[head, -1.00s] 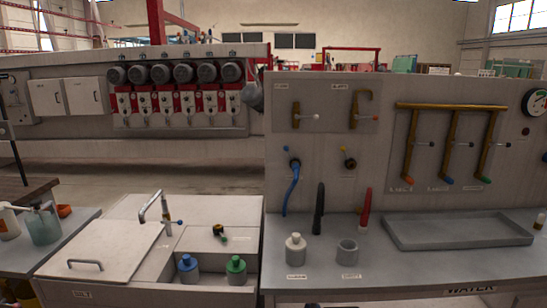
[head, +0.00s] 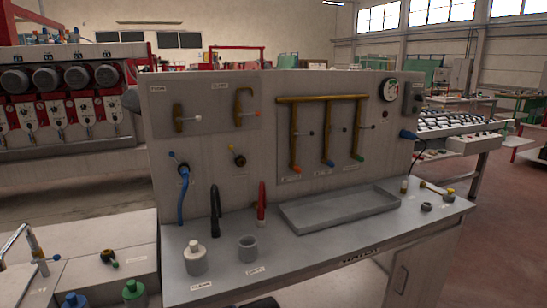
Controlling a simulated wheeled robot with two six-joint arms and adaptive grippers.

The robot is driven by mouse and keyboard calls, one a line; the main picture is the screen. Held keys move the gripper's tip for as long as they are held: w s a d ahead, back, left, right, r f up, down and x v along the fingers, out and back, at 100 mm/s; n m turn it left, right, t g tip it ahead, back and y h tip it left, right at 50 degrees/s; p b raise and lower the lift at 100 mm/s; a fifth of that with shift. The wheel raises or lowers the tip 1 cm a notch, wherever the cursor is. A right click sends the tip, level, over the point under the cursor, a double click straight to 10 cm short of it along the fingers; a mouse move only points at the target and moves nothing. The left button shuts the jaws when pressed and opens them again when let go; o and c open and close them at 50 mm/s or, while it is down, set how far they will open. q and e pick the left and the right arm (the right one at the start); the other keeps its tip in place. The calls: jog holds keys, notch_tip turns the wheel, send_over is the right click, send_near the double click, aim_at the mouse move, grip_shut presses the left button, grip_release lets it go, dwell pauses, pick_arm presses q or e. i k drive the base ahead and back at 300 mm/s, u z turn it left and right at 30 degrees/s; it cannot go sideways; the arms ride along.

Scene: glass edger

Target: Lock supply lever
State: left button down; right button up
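Several small levers sit on the upright panel (head: 150,140) of the water bench. I cannot tell which one is the supply lever, as the labels are too small to read. Below are a blue-tipped lever (head: 173,155) above a blue hose (head: 183,197), and a yellow-tipped lever (head: 238,157). A brass manifold (head: 320,99) carries three valve branches with small levers (head: 311,132). No padlock or tag can be made out. Neither gripper is recognisable in this view.
The bench top holds a white bottle (head: 195,260), a grey cup (head: 247,250), a shallow grey tray (head: 340,210) and small parts at its right end. A gauge (head: 390,90) is at the panel's upper right. Open floor (head: 500,235) lies right of the bench.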

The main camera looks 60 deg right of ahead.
aim_at(172, 154)
jog(key=z, duration=1.7)
